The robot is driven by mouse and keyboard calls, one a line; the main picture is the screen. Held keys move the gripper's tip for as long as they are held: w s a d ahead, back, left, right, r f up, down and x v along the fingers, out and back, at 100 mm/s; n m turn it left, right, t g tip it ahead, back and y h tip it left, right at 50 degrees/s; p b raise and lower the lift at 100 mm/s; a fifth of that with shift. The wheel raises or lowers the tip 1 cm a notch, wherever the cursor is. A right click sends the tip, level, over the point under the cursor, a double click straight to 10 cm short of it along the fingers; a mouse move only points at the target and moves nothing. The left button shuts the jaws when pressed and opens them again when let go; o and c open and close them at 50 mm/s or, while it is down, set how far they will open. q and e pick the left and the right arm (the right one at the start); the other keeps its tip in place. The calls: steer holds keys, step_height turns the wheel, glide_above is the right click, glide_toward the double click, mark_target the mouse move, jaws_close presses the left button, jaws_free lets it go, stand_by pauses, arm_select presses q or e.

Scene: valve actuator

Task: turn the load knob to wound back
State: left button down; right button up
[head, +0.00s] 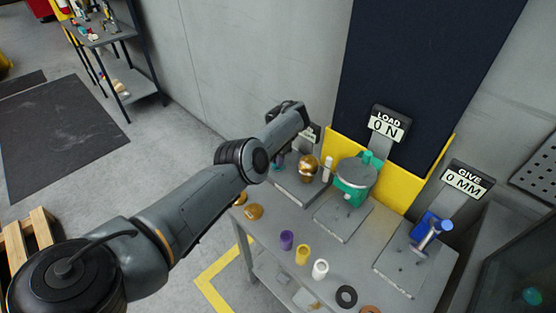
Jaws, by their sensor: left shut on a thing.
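My left arm reaches from the lower left to the left station at the back of the grey bench. Its wrist bends down there, and the left gripper (278,160) is mostly hidden behind the forearm. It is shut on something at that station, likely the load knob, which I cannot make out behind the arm. A LOAD sign (387,127) reading 0 N stands behind a green device with a round grey plate (356,173). A brass ball (308,165) and a white cylinder (327,169) stand between the gripper and that device. My right gripper is not in view.
A GIVE sign (466,181) reads 0 MM behind a blue device (429,226) at the right. Purple (287,240), yellow (303,255) and white (320,269) cups and a black ring (346,297) line the bench front. A yellow panel and wall stand behind.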

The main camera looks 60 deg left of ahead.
arm_select(q)
steer(key=c, duration=1.1)
jaws_free()
steer(key=shift+c, duration=0.2)
steer(key=shift+r, duration=0.15)
step_height(320, 180, up, 7)
steer(key=shift+f+p, duration=0.2)
steer(key=shift+p, duration=0.85)
steer(key=shift+r+p, duration=2)
steer(key=shift+r, duration=0.05)
